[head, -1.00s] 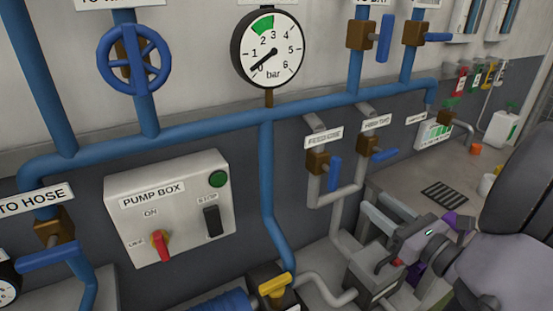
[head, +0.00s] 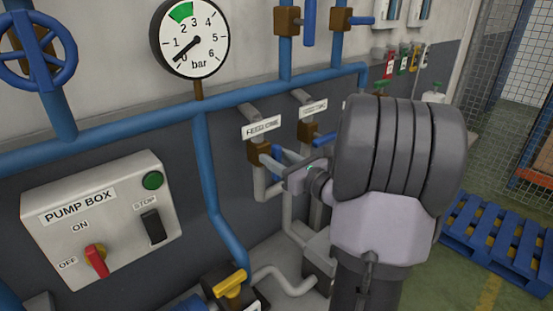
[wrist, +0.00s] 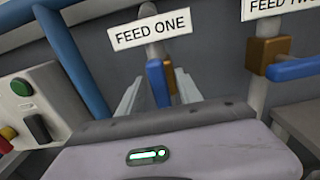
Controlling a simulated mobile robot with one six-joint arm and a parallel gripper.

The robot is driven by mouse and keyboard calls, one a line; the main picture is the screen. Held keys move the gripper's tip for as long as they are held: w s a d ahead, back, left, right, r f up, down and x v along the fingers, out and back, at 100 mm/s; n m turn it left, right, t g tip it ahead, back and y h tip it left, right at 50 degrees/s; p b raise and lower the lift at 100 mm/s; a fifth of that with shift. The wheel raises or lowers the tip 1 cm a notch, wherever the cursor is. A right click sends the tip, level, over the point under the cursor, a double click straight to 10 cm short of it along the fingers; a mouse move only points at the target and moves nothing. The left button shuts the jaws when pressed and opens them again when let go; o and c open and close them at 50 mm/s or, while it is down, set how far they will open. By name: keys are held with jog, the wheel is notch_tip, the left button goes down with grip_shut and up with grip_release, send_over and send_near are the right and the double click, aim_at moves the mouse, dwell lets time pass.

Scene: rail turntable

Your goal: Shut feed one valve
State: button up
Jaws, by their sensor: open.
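The feed one valve has a brown body (head: 259,152) under its FEED ONE label (head: 261,127). In the wrist view its blue lever (wrist: 157,84) points down, roughly along the pipe, beside the brown body (wrist: 171,77). My gripper (head: 284,170) is at this valve in the head view and partly covers the lever. In the wrist view my gripper (wrist: 156,82) is open, with one grey finger on each side of the lever. I cannot tell whether a finger touches it.
The feed two valve (wrist: 268,55) is close on the right, its blue lever sideways across the pipe. The pump box (head: 100,215) is on the wall to the left. A pressure gauge (head: 190,38) hangs above. A blue pallet (head: 495,240) lies on the floor at right.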

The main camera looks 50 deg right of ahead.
grip_shut()
jog(key=shift+r+m+p, duration=0.1)
jog(key=shift+m+p, duration=0.2)
jog(key=shift+p, duration=0.25)
jog(key=m+p, duration=0.1)
jog(key=p, duration=0.1)
jog(key=m+p, duration=0.2)
jog(key=shift+d+r, duration=0.15)
jog(key=shift+d, duration=0.05)
jog(key=m+p, duration=0.2)
jog(key=p, duration=0.1)
jog(key=m+p, duration=0.2)
jog(key=p, duration=0.1)
jog(key=m+p, duration=0.2)
jog(key=p, duration=0.1)
jog(key=shift+s+d+f, duration=0.1)
jog(key=shift+d+f, duration=0.15)
jog(key=shift+d, duration=0.1)
jog(key=m+p, duration=0.4)
jog(key=p, duration=0.1)
jog(key=shift+d+f+m, duration=0.15)
jog(key=shift+f+m, duration=0.2)
jog(key=shift+m, duration=0.05)
jog(key=shift+f+m+p, duration=0.25)
jog(key=shift+m+p, duration=0.65)
jog(key=shift+p, duration=0.05)
jog(key=shift+f+m+p, duration=0.2)
jog(key=shift+m+p, duration=0.7)
jog(key=shift+p, duration=0.05)
